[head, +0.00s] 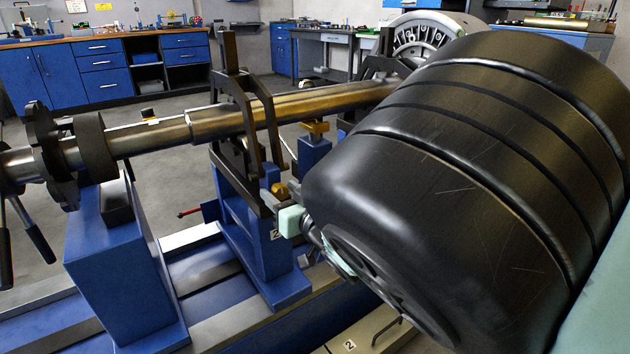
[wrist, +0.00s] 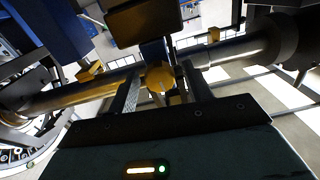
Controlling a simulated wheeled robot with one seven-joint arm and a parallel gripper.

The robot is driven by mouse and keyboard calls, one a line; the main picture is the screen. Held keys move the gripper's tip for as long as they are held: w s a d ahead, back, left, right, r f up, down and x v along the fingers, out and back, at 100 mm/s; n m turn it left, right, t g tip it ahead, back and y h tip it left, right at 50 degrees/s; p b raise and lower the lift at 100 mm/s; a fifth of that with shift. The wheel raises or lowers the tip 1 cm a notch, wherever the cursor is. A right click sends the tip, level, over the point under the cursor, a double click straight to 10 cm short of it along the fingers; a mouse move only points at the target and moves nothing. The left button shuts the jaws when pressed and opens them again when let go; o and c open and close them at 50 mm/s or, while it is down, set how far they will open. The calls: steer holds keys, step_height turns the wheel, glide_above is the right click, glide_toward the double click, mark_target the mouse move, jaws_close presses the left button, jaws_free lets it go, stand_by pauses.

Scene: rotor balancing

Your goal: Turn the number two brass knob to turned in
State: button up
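A brass knob (head: 279,190) sits on the blue pedestal that bears a "2" label (head: 276,235), below the dark steady frame around the shaft. In the wrist view the knob (wrist: 159,76) shows as a round brass face with a pale mark, between my two fingers. My gripper (head: 283,197) is at the knob, mostly hidden behind my black arm. In the wrist view my gripper (wrist: 160,84) is open, its fingers apart with a gap on either side of the knob. I cannot tell any contact.
A long steel shaft (head: 320,101) runs across above the knob, through a dark frame (head: 243,100). Another blue pedestal (head: 112,265) stands on the left and a further brass piece (head: 315,128) behind. Blue benches (head: 100,70) line the back. Open floor lies between.

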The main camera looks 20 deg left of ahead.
steer(key=c, duration=0.8)
steer(key=shift+n, duration=0.4)
steer(key=n+p, duration=0.1)
steer(key=n, duration=0.2)
steer(key=shift+r, duration=0.1)
steer(key=n+p, duration=0.1)
steer(key=n, duration=0.3)
steer(key=n+p, duration=0.1)
steer(key=n, duration=0.3)
steer(key=shift+s+n+h, duration=0.1)
steer(key=shift+n+h, duration=0.2)
steer(key=shift+n, duration=0.1)
steer(key=shift+n+p, duration=0.35)
steer(key=shift+n, duration=1.55)
